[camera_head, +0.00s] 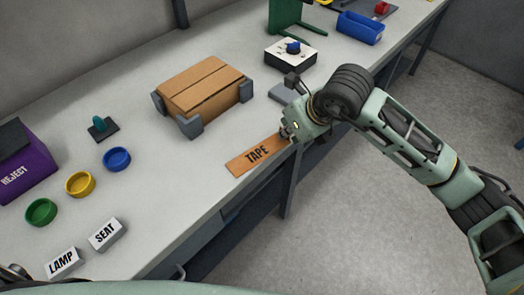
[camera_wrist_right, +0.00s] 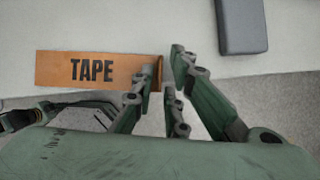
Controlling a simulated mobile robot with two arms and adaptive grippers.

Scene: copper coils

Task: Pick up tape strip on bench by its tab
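The orange-brown tape strip (camera_head: 254,156) marked TAPE lies near the bench's front edge. It also shows flat in the right wrist view (camera_wrist_right: 100,70). My right gripper (camera_head: 289,134) is at the strip's right end. In the right wrist view its fingers (camera_wrist_right: 163,82) are close together with a narrow gap, one overlapping the strip's right end and two just beyond it. My left gripper is not clearly visible; only a dark part shows in the lower left corner of the head view.
Behind the strip a cardboard box (camera_head: 203,88) sits between grey corner blocks. A grey block (camera_wrist_right: 241,26) lies right of the gripper. Green, yellow and blue rings, LAMP and SEAT blocks and a purple REJECT bin (camera_head: 25,175) stand left. Bare bench surrounds the strip's left side.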

